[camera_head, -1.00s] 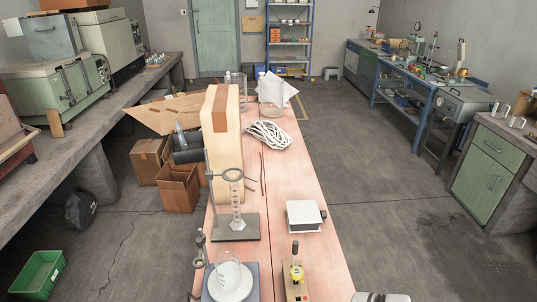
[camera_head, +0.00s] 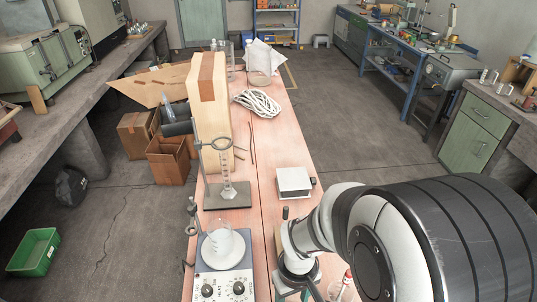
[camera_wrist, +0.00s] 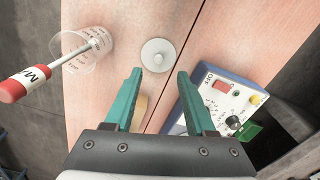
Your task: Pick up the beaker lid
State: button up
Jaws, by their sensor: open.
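The beaker lid, a pale grey disc with a round knob (camera_wrist: 158,55), lies flat on the pinkish wooden bench in the wrist view, beside the board seam. My gripper (camera_wrist: 158,73) has two green fingers spread apart. In the picture the lid sits just beyond the fingertips, centred between them, with nothing held. The height of the fingers above it is hard to tell. In the head view I cannot make out the lid, and my arm covers much of that area. A glass beaker (camera_head: 221,245) stands on the white plate of a hotplate (camera_head: 222,285).
A ring stand (camera_head: 228,198) and a white box (camera_head: 294,182) stand farther along the bench.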

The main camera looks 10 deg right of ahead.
jog(key=f, duration=0.8)
jog(key=shift+w, duration=0.25)
grip_shut()
